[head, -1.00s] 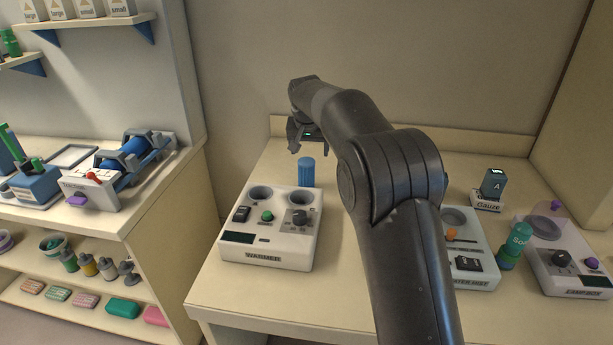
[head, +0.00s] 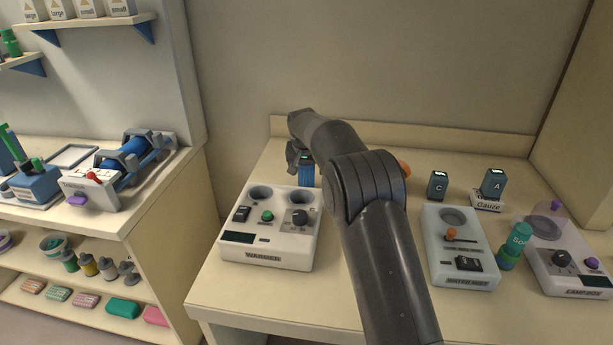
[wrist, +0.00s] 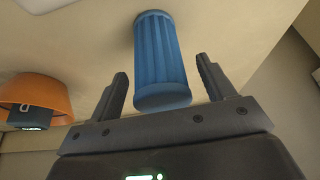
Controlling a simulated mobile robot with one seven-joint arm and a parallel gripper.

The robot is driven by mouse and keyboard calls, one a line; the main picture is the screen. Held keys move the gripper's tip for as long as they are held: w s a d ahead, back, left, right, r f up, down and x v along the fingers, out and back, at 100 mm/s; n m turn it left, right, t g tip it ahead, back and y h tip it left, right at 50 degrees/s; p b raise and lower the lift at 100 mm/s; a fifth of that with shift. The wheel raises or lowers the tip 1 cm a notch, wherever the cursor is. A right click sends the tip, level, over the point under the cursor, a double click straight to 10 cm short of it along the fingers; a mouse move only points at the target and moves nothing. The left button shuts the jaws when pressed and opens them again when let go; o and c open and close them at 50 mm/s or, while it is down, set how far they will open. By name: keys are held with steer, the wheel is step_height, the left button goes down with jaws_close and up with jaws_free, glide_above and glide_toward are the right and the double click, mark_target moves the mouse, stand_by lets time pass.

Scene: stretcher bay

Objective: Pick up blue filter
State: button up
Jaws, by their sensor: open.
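The blue filter (head: 306,177) is a ribbed blue cylinder standing upright on the table behind the warmer. In the head view its upper part is hidden by my gripper (head: 300,158). In the wrist view the blue filter (wrist: 160,58) lies between the two open fingers of my gripper (wrist: 163,85), with a gap on each side. The fingers reach to about its near end and hold nothing.
The white warmer (head: 270,229) stands just in front of the filter. An orange bowl (wrist: 36,97) with a dark object sits to the left in the wrist view. Right of my arm are the water bath (head: 460,262), block C (head: 437,186), a green bottle (head: 515,246) and the lamp box (head: 574,284).

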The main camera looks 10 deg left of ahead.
steer(key=shift+w+f, duration=0.15)
steer(key=shift+f, duration=0.25)
steer(key=shift+c, duration=0.4)
steer(key=c, duration=1.1)
